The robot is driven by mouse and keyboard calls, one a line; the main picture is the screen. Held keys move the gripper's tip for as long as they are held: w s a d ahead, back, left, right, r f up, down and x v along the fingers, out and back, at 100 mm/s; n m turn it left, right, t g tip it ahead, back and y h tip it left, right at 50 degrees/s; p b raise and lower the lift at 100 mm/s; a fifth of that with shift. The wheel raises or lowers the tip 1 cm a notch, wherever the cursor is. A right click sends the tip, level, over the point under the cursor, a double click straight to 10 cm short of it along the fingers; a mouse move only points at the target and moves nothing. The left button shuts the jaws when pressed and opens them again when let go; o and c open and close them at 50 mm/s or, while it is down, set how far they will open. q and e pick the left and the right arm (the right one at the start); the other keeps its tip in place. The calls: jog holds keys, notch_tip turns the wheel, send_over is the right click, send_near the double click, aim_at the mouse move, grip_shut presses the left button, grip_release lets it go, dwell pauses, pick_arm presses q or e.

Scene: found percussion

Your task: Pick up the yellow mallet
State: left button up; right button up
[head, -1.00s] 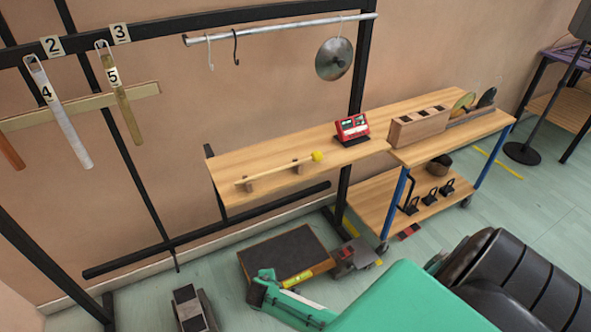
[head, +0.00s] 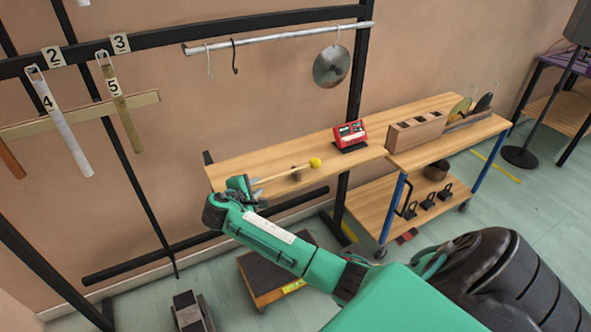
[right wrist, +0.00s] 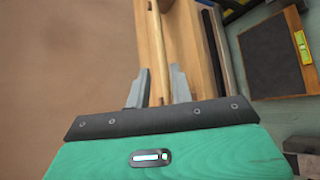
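The yellow mallet (head: 315,163) has a round yellow head and a pale wooden stick. It lies along the wooden shelf, raised on small wooden blocks, with its head to the right. My right gripper (head: 250,190) is at the stick's left end, and my arm hides the left block. In the right wrist view the stick (right wrist: 157,45) runs between the two grey fingers (right wrist: 158,90). The fingers are apart and look open around the stick, with no clear grip on it. My left gripper is not in view.
A red device (head: 350,134) stands on the wooden shelf (head: 385,118) right of the mallet. A slotted wooden block (head: 416,131) stands farther right. Hooks and a metal disc (head: 332,65) hang from the rail above. A dark-topped box (head: 262,285) is on the floor below.

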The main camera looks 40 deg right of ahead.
aim_at(264, 182)
jog(key=shift+f+p+x, duration=0.15)
jog(key=shift+p+x, duration=0.2)
jog(key=shift+x, duration=1.15)
jog(key=shift+f+p+x, duration=0.1)
jog(key=shift+p+x, duration=0.25)
jog(key=shift+x, duration=1.15)
jog(key=shift+w+a, duration=0.1)
jog(key=shift+a, duration=0.1)
grip_shut()
